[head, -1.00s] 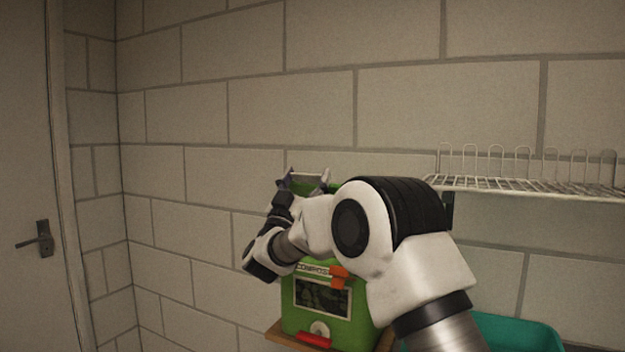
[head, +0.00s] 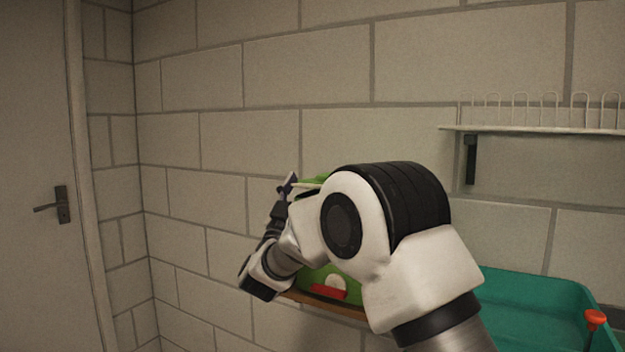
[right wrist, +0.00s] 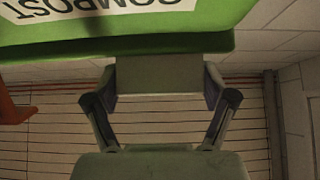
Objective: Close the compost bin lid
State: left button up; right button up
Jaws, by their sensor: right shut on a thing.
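The green compost bin (head: 322,280) sits on a small wooden shelf against the block wall, mostly hidden behind my right arm in the head view. Its upside-down COMPOST label (right wrist: 110,8) shows in the right wrist view. A green strip at the bin's top, apparently the lid (head: 313,182), shows beside my right gripper (head: 292,184). In the right wrist view my right gripper (right wrist: 163,85) is shut on a grey-green panel by the bin's edge, which looks like part of the lid. The lid's exact angle is hard to tell. My left gripper is out of view.
The wooden shelf (head: 345,309) carries the bin. A teal tray (head: 540,292) lies at lower right, with an orange knob-like thing (head: 595,318) at its edge. A white wire rack (head: 540,129) hangs above it. A door (head: 35,120) stands at far left.

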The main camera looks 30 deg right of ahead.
notch_tip(320, 180, down, 3)
jog(key=shift+a+f+t+h+b, duration=0.1)
jog(key=shift+t+h+b, duration=0.25)
jog(key=shift+b, duration=0.8)
jog(key=shift+f, duration=0.35)
jog(key=o, duration=1.5)
jog(key=shift+o, duration=0.2)
jog(key=shift+r+h, duration=0.2)
jog(key=shift+h, duration=0.05)
jog(key=v, duration=1.2)
